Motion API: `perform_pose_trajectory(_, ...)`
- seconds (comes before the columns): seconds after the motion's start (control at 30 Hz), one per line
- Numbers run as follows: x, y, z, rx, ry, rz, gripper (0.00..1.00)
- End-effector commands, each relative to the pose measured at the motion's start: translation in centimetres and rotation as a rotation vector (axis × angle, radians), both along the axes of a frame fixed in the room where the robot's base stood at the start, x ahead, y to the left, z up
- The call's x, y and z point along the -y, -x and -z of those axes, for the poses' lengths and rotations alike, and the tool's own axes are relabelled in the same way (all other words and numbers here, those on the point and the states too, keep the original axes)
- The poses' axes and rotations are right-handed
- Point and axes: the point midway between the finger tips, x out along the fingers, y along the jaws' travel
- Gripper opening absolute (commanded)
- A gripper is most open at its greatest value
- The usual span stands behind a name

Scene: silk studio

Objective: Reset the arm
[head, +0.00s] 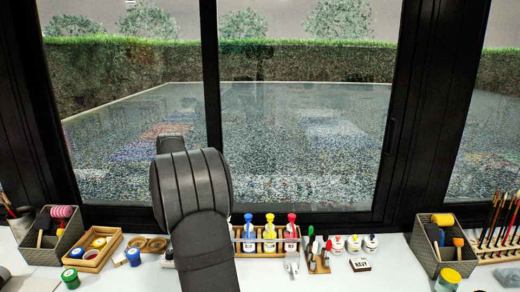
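My arm rises from the bottom middle of the head view as dark grey links, in front of the white table and the window. Its upper links stand a little left of the middle. My gripper is not visible in this view, so I cannot see its fingers or whether it holds anything.
A wooden rack (259,252) with blue, yellow and red bottles stands just right of my arm. Grey bins (36,256) (428,264) stand left and right. A wooden tray (85,266) of jars is at left. A small block (360,264) and markers lie right. The window is behind.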

Motion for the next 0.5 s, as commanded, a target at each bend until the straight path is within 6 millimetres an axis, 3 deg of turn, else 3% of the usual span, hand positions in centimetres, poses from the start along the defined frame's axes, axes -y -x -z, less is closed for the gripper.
perform_pose_trajectory(0.3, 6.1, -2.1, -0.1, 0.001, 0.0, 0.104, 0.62)
perform_pose_trajectory(0.5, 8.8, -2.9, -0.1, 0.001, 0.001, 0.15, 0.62)
